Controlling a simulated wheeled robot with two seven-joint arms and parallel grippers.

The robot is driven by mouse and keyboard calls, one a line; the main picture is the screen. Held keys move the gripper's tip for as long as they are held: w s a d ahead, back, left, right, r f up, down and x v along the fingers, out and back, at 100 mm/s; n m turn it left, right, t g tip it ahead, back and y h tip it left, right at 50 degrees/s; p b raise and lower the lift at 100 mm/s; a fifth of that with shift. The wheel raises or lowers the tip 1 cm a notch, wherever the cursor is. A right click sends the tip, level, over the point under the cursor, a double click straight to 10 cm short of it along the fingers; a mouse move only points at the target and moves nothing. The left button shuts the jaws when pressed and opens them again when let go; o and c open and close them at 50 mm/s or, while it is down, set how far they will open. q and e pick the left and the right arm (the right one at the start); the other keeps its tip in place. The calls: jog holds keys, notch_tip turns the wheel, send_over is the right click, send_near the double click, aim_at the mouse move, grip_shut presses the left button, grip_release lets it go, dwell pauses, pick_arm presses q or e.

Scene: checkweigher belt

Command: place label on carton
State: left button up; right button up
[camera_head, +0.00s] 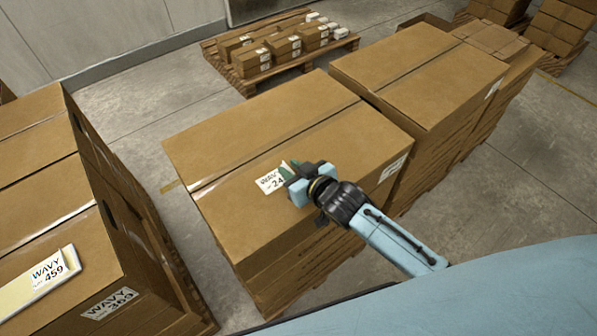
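A white label (269,182) printed "WAVY" and "24" shows at the fingertips of my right gripper (288,174). It is over the top of the large middle carton (262,133), near its front edge; I cannot tell whether it touches the cardboard. Part of the label is hidden by the gripper, which has a green piece at its tip. The finger gap is too small and hidden to judge. My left gripper is not in view.
Another carton (420,70) stands behind right. At left, cartons carry a label strip reading "WAVY 459" (48,272) and a label "WAVY 369" (110,303). A pallet of smaller boxes (283,45) is at the back. Grey floor (142,105) lies between stacks.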

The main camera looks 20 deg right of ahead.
jog(key=p+v, duration=0.1)
jog(key=v, duration=1.1)
jog(key=shift+p, duration=0.3)
